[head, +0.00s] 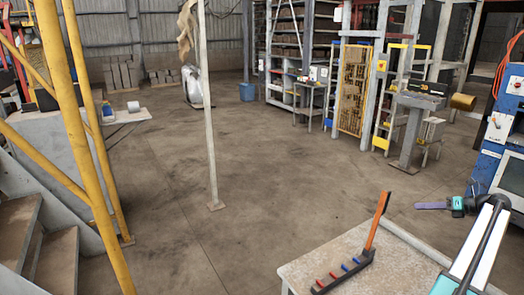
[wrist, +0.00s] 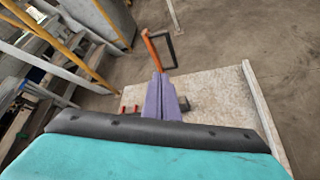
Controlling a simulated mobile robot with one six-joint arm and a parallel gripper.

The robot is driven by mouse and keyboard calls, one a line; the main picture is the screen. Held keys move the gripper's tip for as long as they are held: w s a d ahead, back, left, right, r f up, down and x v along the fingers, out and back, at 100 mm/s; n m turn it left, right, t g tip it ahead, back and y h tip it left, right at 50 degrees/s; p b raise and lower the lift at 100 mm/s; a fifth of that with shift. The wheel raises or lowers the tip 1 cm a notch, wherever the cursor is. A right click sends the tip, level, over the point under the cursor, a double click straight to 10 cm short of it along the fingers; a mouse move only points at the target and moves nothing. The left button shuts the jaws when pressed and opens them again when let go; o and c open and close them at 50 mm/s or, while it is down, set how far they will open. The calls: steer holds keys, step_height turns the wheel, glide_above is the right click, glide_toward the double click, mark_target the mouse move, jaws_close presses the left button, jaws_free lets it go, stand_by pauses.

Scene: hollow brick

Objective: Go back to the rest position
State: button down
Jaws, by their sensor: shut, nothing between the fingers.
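My gripper (head: 420,205) is shut and empty at the right of the head view, held out in the air to the right of the table. Its purple fingers point left there. In the wrist view the purple fingers (wrist: 158,78) lie together in front of the teal wrist. A pale, worn table (head: 315,270) stands at the bottom of the head view and also shows in the wrist view (wrist: 220,90). The fingers hide part of it there.
A black rack (head: 343,279) with red and blue pegs lies on the table, with an orange bar (head: 378,220) rising at one end. A thin post (head: 207,110) and yellow scaffold (head: 75,130) stand left. A blue machine (head: 495,150) stands right. The middle floor is clear.

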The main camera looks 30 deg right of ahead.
steer(key=w+a+f+n+g+y, duration=0.15)
steer(key=w+a+f+n, duration=0.25)
steer(key=w+a+f, duration=0.65)
steer(key=w+a+f+n+g, duration=0.2)
steer(key=a+f+n+g, duration=0.15)
steer(key=a+f, duration=0.7)
steer(key=w+a+f+n+g+y, duration=0.15)
steer(key=a+f+n, duration=0.35)
steer(key=a, duration=1)
steer(key=w+a+f+n+g, duration=0.1)
steer(key=a+f+n+g, duration=0.2)
steer(key=a+f, duration=0.8)
steer(key=s+a+f+n+g+h, duration=0.1)
steer(key=s+a+f+n+g, duration=0.2)
steer(key=a, duration=0.5)
steer(key=s+a+f+n+h, duration=0.1)
steer(key=s+a+f+n, duration=0.1)
steer(key=s+a+n, duration=0.4)
steer(key=s+a+f+n+g+h, duration=0.1)
steer(key=s+a+f+g, duration=0.15)
steer(key=a, duration=0.65)
steer(key=s+a+f+n+g+h, duration=0.1)
steer(key=s+a+n, duration=0.3)
steer(key=s, duration=0.5)
steer(key=s+a+f+n+g+h, duration=0.1)
steer(key=s+a+f+n+h, duration=0.2)
steer(key=s+n, duration=0.6)
steer(key=shift+s+a+f+g+h+b, duration=0.25)
steer(key=shift+s+a+g, duration=0.2)
steer(key=shift+a, duration=0.75)
